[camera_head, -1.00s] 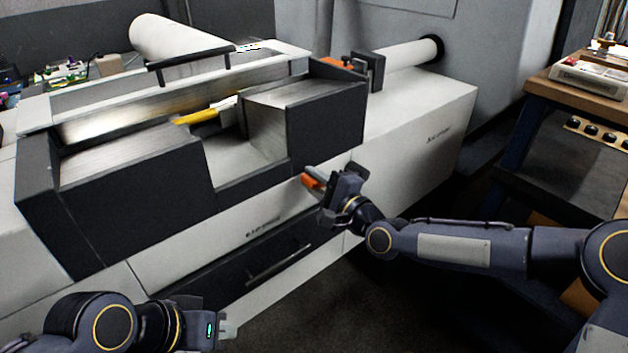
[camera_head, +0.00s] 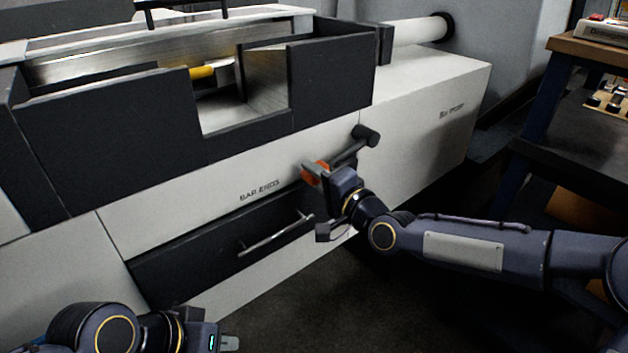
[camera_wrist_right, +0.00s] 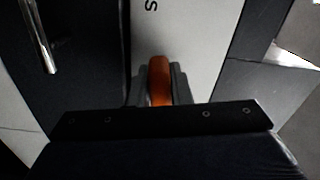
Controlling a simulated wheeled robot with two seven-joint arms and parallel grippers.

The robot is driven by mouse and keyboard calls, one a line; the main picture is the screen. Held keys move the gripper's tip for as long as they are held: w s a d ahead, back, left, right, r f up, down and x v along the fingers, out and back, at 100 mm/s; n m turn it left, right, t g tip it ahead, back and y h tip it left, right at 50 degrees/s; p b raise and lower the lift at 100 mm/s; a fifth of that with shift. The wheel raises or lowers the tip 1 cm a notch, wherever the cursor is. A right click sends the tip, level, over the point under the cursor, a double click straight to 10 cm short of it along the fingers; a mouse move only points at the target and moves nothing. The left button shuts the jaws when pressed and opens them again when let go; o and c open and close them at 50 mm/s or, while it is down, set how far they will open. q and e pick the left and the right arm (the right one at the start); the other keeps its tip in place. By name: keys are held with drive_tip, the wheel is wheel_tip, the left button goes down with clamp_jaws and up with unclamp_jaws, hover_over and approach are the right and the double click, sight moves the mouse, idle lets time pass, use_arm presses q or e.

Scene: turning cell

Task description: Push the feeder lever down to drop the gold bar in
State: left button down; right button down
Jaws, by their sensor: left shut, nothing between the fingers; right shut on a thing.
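The feeder lever (camera_head: 350,152) sits on the machine's white front, with a black hub at its upper right and an orange grip at its lower left, so it slants downward. My right gripper (camera_head: 317,172) is shut on the orange grip (camera_head: 315,167); the right wrist view shows the orange grip (camera_wrist_right: 159,79) between the fingers. The gold bar (camera_head: 203,72) lies in the feeder trough behind the dark front wall, only a short piece showing in the gap. My left gripper (camera_head: 229,343) is shut and empty at the bottom edge, away from the machine.
A dark drawer (camera_head: 190,262) with a metal handle (camera_head: 275,235) is below the lever, under the label "BAR ENDS". A white tube (camera_head: 420,28) runs from the feeder to the grey machine. A wooden-topped bench (camera_head: 580,50) stands at the right. The floor in front is clear.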

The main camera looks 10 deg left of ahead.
drive_tip(key=shift+f+n+b, duration=0.5)
drive_tip(key=shift+f+b, duration=0.1)
drive_tip(key=shift+f, duration=0.15)
drive_tip(key=c, duration=1.3)
unclamp_jaws()
drive_tip(key=shift+d, duration=0.1)
drive_tip(key=shift+v, duration=3.9)
